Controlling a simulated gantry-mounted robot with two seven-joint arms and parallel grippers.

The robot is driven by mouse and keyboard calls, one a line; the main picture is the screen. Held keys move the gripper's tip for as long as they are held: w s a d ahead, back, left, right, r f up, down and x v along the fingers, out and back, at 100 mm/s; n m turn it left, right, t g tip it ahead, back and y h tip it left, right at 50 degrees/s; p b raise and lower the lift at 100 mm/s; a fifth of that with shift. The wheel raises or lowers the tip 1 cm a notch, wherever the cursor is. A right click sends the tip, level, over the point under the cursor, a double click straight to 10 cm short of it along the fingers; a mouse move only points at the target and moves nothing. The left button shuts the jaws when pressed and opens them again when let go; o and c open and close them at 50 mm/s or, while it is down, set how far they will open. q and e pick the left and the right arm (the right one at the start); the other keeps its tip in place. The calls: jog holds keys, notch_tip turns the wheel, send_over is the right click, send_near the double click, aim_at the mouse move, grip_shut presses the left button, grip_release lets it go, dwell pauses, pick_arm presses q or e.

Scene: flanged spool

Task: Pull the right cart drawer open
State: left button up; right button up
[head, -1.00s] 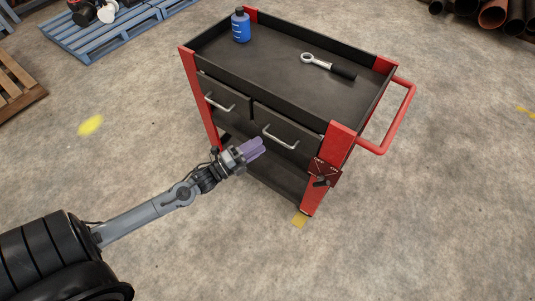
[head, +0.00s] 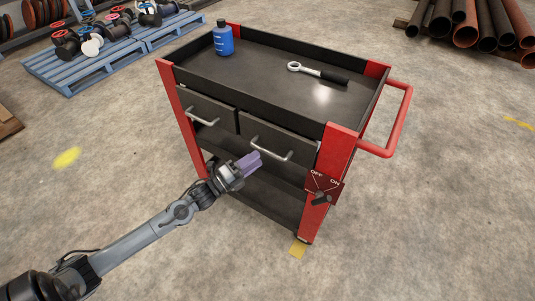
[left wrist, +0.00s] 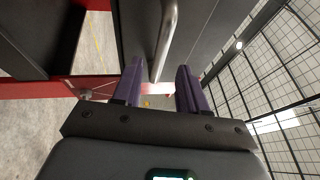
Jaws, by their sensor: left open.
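The right cart drawer (head: 290,143) has a dark front with a curved metal handle (head: 270,151), and it looks closed, about level with the left drawer. My left gripper (head: 249,162), with purple fingers, is just in front of this handle, at its left end in the head view. In the left wrist view the open fingers (left wrist: 158,88) point toward a drawer front, and the handle (left wrist: 166,35) runs into the gap between them. The fingers are apart, and I see no grip on the handle. My right gripper is out of view.
The left drawer (head: 205,108) has its own handle (head: 202,117). A red OFF/ON switch plate (head: 322,187) is on the near corner post.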

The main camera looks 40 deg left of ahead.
aim_at(268, 152)
pick_arm(q)
jog(key=shift+b+x, duration=0.65)
jog(key=shift+x, duration=2.35)
grip_shut()
